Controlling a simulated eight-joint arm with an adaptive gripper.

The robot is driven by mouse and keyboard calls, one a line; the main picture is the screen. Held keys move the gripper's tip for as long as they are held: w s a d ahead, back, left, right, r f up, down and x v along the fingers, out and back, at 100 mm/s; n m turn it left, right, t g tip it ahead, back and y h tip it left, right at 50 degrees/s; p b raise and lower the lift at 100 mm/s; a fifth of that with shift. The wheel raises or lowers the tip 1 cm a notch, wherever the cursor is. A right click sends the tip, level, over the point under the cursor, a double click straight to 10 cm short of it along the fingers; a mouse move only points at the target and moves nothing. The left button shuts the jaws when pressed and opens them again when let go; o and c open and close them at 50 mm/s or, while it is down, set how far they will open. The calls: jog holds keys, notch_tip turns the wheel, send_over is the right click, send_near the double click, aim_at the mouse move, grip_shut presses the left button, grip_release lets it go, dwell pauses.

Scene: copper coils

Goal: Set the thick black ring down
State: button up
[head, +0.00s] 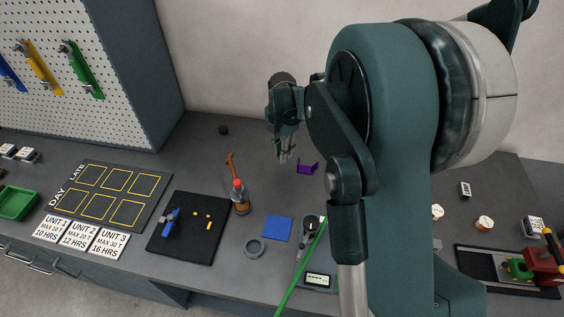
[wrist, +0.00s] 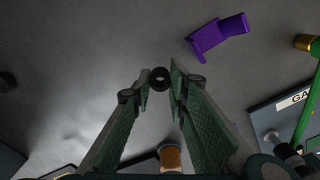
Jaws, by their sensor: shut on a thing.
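The thick black ring (wrist: 159,78) is between my gripper's fingertips in the wrist view, its hole facing the camera. My gripper (wrist: 158,80) is shut on it. In the head view my gripper (head: 284,158) points down above the back of the grey bench, left of a purple bracket; the ring is too small to make out there. The height of the ring above the bench is hard to tell.
The purple bracket (head: 307,168) lies nearby and also shows in the wrist view (wrist: 218,36). A small black piece (head: 223,130) stands at the back. A red-capped bottle (head: 239,197), blue square (head: 277,228) and grey ring (head: 255,247) are nearer the front.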

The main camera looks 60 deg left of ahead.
aim_at(282, 167)
jog(key=shift+f, duration=0.7)
jog(key=shift+f, duration=1.85)
jog(key=shift+f+b, duration=0.2)
jog(key=shift+b, duration=0.1)
jog(key=o, duration=0.9)
jog(key=shift+r, duration=0.15)
notch_tip(282, 167, up, 12)
jog(key=shift+r+p, duration=0.1)
jog(key=shift+p, duration=0.4)
